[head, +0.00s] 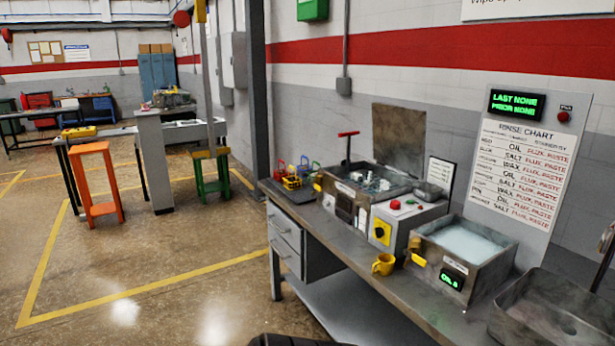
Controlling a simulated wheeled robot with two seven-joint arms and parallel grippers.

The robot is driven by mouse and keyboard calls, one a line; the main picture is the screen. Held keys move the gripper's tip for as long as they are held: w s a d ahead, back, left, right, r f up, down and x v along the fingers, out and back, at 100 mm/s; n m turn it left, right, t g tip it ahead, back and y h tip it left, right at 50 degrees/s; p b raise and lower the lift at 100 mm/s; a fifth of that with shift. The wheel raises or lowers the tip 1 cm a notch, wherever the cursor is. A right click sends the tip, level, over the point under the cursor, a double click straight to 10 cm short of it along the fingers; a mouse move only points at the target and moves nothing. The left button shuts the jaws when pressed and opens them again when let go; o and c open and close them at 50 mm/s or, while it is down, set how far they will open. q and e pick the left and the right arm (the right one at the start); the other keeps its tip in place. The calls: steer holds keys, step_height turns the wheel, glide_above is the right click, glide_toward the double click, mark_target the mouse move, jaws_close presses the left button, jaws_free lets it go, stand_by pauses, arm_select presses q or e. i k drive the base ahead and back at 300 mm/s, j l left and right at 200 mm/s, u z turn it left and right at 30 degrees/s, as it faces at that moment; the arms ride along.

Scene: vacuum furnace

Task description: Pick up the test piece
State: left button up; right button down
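I cannot tell which thing is the test piece; nothing in the head view is marked as one. Several small pale and metallic pieces (370,181) lie in an open grey tank (338,183) on the workbench, too small to make out singly. Small red, yellow, green and blue items (292,177) stand on a dark mat at the bench's left end. Neither of my grippers can be made out. A dark shape at the bottom edge is cut off and unclear.
The workbench (385,305) runs along the right wall. An orange stool (97,180) and green stool (211,178) stand farther left. The floor left of the bench is clear.

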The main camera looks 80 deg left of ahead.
mark_target(356, 176)
steer(key=u, duration=2.45)
